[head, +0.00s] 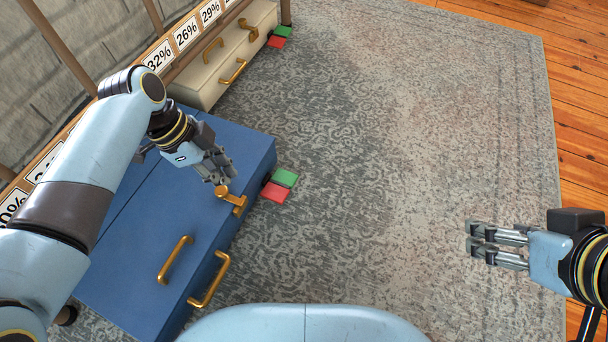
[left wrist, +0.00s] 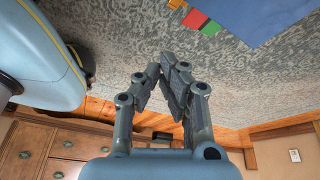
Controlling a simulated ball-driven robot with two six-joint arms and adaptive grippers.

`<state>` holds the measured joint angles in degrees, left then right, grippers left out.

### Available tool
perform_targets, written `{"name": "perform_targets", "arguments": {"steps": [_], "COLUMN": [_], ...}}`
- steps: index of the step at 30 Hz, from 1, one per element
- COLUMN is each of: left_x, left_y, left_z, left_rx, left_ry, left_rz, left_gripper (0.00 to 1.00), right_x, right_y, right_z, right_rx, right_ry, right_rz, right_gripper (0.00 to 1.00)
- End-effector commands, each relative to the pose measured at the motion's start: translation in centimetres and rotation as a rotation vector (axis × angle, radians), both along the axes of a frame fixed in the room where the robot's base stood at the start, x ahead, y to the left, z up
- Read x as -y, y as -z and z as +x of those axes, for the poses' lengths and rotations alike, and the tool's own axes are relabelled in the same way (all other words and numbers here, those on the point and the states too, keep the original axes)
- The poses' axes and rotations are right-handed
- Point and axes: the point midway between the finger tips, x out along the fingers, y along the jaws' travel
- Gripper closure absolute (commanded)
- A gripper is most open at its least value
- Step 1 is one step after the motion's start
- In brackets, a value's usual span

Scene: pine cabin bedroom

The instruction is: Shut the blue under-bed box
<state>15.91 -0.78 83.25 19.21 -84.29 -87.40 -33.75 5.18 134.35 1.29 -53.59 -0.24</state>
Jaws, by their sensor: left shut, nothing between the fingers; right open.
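The blue under-bed box (head: 135,255) sticks out from beneath the bed rail in the head view. Its top lies flat, with a seam across it. It has a brass handle on top (head: 175,260), another on its front side (head: 210,280), and a brass latch (head: 231,199) at the front edge. My left gripper (head: 222,174) is shut and empty above the box, close to the latch; I cannot tell if they touch. In the left wrist view its fingers (left wrist: 167,78) are together and the box's blue surface (left wrist: 242,18) shows. My right gripper (head: 493,245) is open, over the rug.
A cream box (head: 222,72) with brass handles sits further along the bed rail (head: 168,52), which bears percentage labels. Red (head: 274,192) and green (head: 286,177) squares lie on the rug beside the blue box. The rug (head: 400,130) is clear to the right.

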Motion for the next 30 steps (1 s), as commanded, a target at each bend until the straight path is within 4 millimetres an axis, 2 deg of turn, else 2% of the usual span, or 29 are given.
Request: {"name": "perform_targets", "arguments": {"steps": [1,3,7,11,21,30], "left_x": [0.2,0.3,0.4,0.5,1.7,2.7], "left_y": [1.7,1.9,1.7,2.1,5.4,8.2], "left_z": [0.9,2.1,3.1,3.2,3.1,3.2], "left_rx": [0.010,0.024,0.040,0.042,0.038,0.037], "left_ry": [0.000,-0.001,-0.003,-0.003,-0.004,-0.004], "left_rz": [-0.002,-0.004,-0.005,-0.004,-0.004,-0.004], "left_gripper": [1.00,1.00,1.00,1.00,1.00,1.00], "right_x": [-0.1,0.0,0.0,0.0,-0.2,-0.5], "right_y": [1.9,3.0,3.7,4.3,7.5,8.9], "right_z": [-0.9,-1.8,-2.3,-2.1,-1.9,-3.1], "right_rx": [-0.022,-0.045,-0.051,-0.015,0.205,0.415], "right_ry": [-0.002,-0.002,-0.002,-0.001,-0.009,-0.027], "right_rz": [0.001,0.001,0.001,0.002,0.005,0.013], "right_gripper": [0.44,0.44,0.44,0.44,0.44,0.44]}}
